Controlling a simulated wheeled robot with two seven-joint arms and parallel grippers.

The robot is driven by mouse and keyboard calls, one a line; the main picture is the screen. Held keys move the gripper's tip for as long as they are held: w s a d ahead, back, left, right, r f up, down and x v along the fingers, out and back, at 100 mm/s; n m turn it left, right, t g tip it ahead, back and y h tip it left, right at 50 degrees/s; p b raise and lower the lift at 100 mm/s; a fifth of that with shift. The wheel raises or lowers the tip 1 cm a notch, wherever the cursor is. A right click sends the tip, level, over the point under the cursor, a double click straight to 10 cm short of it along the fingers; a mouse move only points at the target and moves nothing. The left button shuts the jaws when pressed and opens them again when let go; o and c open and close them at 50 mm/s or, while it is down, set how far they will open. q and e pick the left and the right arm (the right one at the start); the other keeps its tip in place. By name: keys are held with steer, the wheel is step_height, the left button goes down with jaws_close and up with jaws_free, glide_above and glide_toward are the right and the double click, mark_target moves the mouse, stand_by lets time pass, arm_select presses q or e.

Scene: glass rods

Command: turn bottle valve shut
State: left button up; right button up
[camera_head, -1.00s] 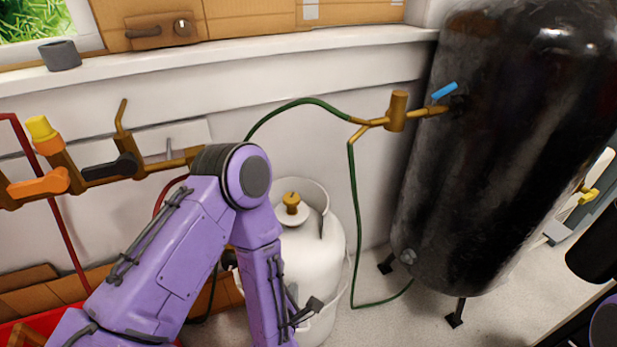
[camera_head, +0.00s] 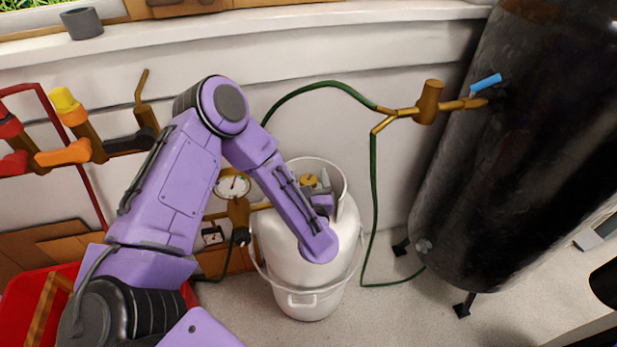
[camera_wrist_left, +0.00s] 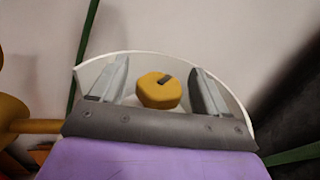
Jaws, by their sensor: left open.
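The white gas bottle (camera_head: 305,255) stands upright on the floor against the wall. Its yellow valve knob (camera_head: 309,180) sits at the top inside the white collar (camera_head: 340,182). My left gripper (camera_head: 316,183) is at the top of the bottle, within the collar opening, partly hidden by my arm. In the left wrist view the knob (camera_wrist_left: 159,90) lies between the two grey fingers (camera_wrist_left: 160,88), with a gap on both sides. The fingers are apart and do not visibly touch the knob. The collar's rim arches behind them. My right gripper is not in view.
A large black tank (camera_head: 535,150) stands at the right. A green hose (camera_head: 374,200) runs right of the bottle from a brass fitting (camera_head: 429,102). A pressure gauge (camera_head: 232,185) and brass pipe are close left. Coloured valve handles (camera_head: 65,153) line the left wall.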

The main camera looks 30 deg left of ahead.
arm_select(q)
steer(key=c, duration=1)
steer(key=shift+o, duration=0.2)
steer(key=shift+m+t+h, duration=0.3)
steer(key=shift+h, duration=0.1)
steer(key=m+t+h, duration=0.1)
steer(key=h, duration=0.1)
steer(key=m+t+h, duration=0.1)
steer(key=m+h, duration=0.1)
steer(key=h, duration=0.1)
steer(key=shift+m+t+p, duration=0.3)
steer(key=shift+m+t+h+p, duration=0.2)
steer(key=shift+m+h+p, duration=0.35)
steer(key=shift+m+h, duration=1.1)
steer(key=shift+m+t+h+p, duration=0.2)
steer(key=shift+m+h+p, duration=0.55)
steer(key=shift+h, duration=1.6)
steer(key=shift+d+m, duration=0.1)
steer(key=shift+m, duration=0.2)
steer(key=o, duration=1)
steer(key=shift+c, duration=0.2)
